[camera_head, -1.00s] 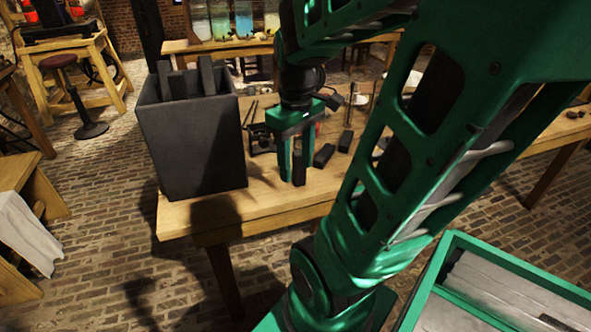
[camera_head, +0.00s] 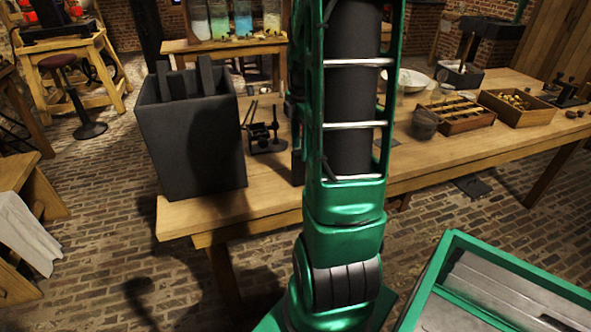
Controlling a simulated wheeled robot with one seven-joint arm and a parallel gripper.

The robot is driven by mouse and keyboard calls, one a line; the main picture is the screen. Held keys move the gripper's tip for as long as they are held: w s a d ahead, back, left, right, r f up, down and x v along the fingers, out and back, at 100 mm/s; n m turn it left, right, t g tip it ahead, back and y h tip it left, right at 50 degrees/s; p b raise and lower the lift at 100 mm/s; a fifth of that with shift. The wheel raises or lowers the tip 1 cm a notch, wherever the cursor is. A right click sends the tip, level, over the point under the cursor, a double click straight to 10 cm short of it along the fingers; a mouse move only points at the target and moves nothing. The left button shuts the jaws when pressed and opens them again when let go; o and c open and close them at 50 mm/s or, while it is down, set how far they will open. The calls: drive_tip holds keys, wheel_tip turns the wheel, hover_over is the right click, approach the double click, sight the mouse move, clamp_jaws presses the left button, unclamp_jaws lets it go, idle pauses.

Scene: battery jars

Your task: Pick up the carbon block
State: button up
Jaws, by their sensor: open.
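A dark upright carbon block (camera_head: 297,168) shows as a narrow strip on the wooden table (camera_head: 215,212), at the left edge of my green arm. Most of it is hidden. More dark blocks (camera_head: 207,75) stand up out of the large dark square jar (camera_head: 190,140) at the table's left end. My gripper is hidden behind my arm, so where it is relative to the block cannot be seen.
A small black stand (camera_head: 265,137) is right of the jar. At right on the table are a dark pot (camera_head: 425,122), a divided wooden tray (camera_head: 467,114), a wooden box (camera_head: 518,106) and a pale bowl (camera_head: 412,79). The front right tabletop is clear.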

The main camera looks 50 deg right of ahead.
sight(298, 166)
wheel_tip(298, 166, down, 2)
drive_tip(key=shift+f, duration=0.15)
drive_tip(key=f, duration=0.2)
drive_tip(key=a+f, duration=0.1)
drive_tip(key=f, duration=0.1)
drive_tip(key=shift+s, duration=0.1)
drive_tip(key=shift+f, duration=0.55)
clamp_jaws()
